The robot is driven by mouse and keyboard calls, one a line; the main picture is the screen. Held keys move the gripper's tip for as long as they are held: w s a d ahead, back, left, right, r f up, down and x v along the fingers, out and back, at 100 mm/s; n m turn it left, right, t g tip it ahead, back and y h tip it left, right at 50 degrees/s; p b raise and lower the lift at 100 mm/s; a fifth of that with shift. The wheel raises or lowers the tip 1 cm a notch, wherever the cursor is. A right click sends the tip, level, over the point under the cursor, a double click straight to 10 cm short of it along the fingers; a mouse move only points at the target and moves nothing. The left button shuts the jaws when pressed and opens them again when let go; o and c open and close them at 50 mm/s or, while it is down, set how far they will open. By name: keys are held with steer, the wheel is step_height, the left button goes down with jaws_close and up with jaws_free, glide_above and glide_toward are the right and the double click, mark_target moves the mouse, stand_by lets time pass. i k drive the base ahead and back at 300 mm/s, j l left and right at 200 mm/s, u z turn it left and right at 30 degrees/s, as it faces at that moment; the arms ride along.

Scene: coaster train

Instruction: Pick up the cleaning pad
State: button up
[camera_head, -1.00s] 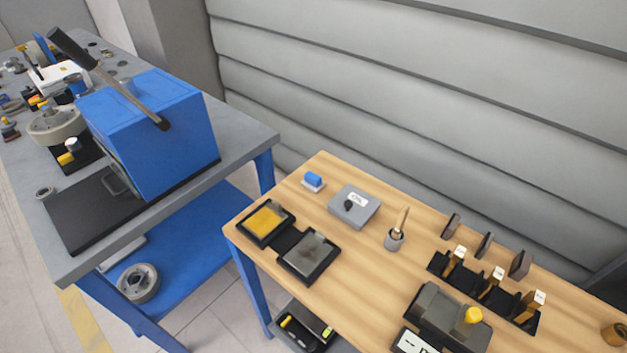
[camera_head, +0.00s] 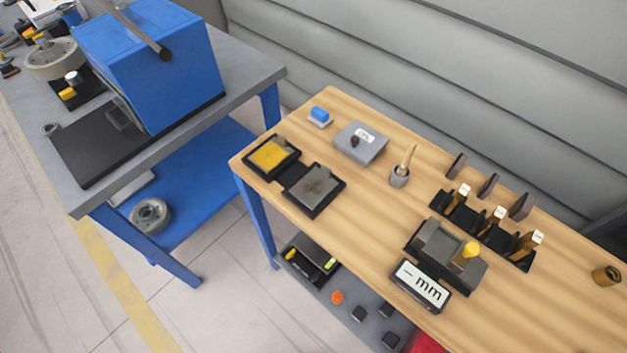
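A small blue block on a pale base (camera_head: 319,116) sits near the back left corner of the wooden table (camera_head: 385,235). A black tray at the table's left end holds a flat yellow pad (camera_head: 271,157). A joined black tray beside it holds a flat grey pad (camera_head: 314,186). I cannot tell for certain which of these is the cleaning pad. My gripper is not in view, and nothing is touching these items.
A device with an "mm" display (camera_head: 421,286) and a black rack (camera_head: 483,228) stand to the right. A blue machine (camera_head: 148,70) stands on the left bench.

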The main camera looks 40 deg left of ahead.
mark_target(320, 118)
steer(key=j+z, duration=0.4)
steer(key=j, duration=0.35)
steer(key=k+j+z, duration=0.1)
steer(key=j, duration=0.2)
steer(key=k+j, duration=0.15)
steer(key=j, duration=0.2)
steer(key=k+j+z, duration=0.15)
steer(key=j, duration=0.15)
